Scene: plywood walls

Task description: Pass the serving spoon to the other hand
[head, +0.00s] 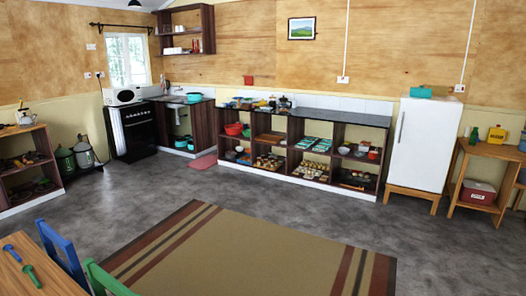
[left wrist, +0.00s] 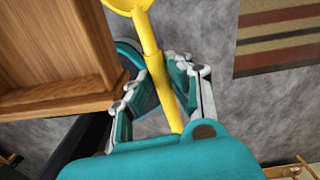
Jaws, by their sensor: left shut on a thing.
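The yellow serving spoon (left wrist: 149,40) is in the left wrist view. Its handle runs between the fingers of my left gripper (left wrist: 168,68), which is shut on it. The bowl end is beyond the fingertips at the top and is partly cut off by the picture edge. The lower end of the handle passes behind my teal gripper body. The spoon and both grippers are out of sight in the head view. My right gripper does not show in either view.
A wooden piece of furniture (left wrist: 60,98) is close on the left in the left wrist view. The head view shows a table (head: 40,282) with small utensils, blue (head: 66,255) and green (head: 106,279) chairs, a striped rug (head: 270,262) and open grey floor.

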